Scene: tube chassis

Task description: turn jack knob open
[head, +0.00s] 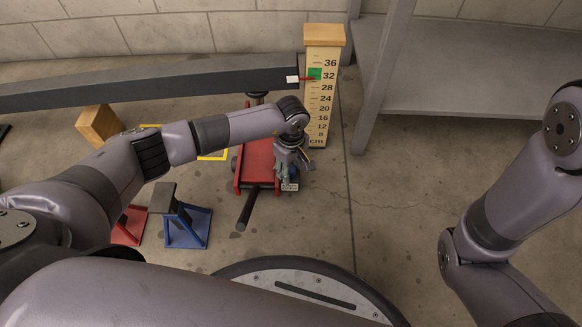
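The red floor jack (256,162) stands on the floor under the grey chassis tube (150,82). Its dark handle (247,210) points toward me. My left gripper (290,182) is at the right side of the jack's near end, pointing down. I cannot make out the knob; the gripper and wrist may cover it. The fingers are too small and overlapped to tell open from shut, or whether they touch the jack. My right arm shows at the right edge, but its gripper is out of view.
A wooden height scale (321,105) stands behind the jack, its red pointer near 32 in a green band. Blue (188,226) and red (130,226) stands and a wooden block (99,124) are at left. A grey bench (460,75) is at right. Floor right of the jack is clear.

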